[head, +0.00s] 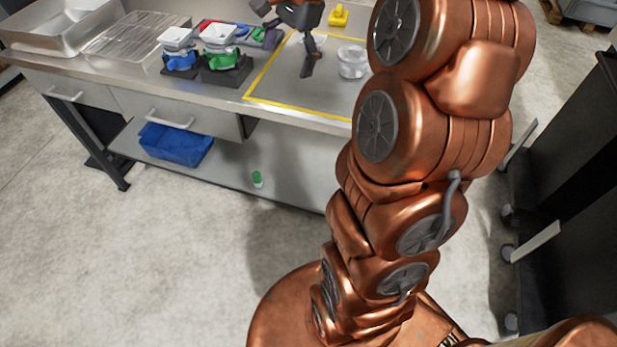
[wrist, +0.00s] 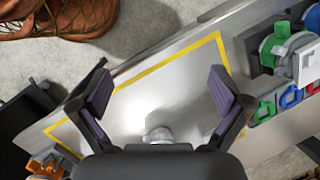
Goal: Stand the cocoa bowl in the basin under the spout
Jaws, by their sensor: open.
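A clear, whitish round container (head: 352,62) stands upright inside the yellow-taped area of the bench. A second pale round thing (head: 318,39) shows partly behind my finger. I cannot tell which is the cocoa bowl. My gripper (wrist: 160,92) is open and empty above the taped area. In the wrist view a clear container (wrist: 158,133) lies low between the fingers, partly hidden by the gripper body. A green dispenser (head: 224,60) and a blue dispenser (head: 181,60) with white hoppers stand on dark bases left of the tape. I cannot make out the basin under a spout clearly.
A steel sink (head: 45,28) and a wire rack (head: 135,35) are at the bench's left. A yellow object (head: 338,15) stands at the back. The taped area's front is clear.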

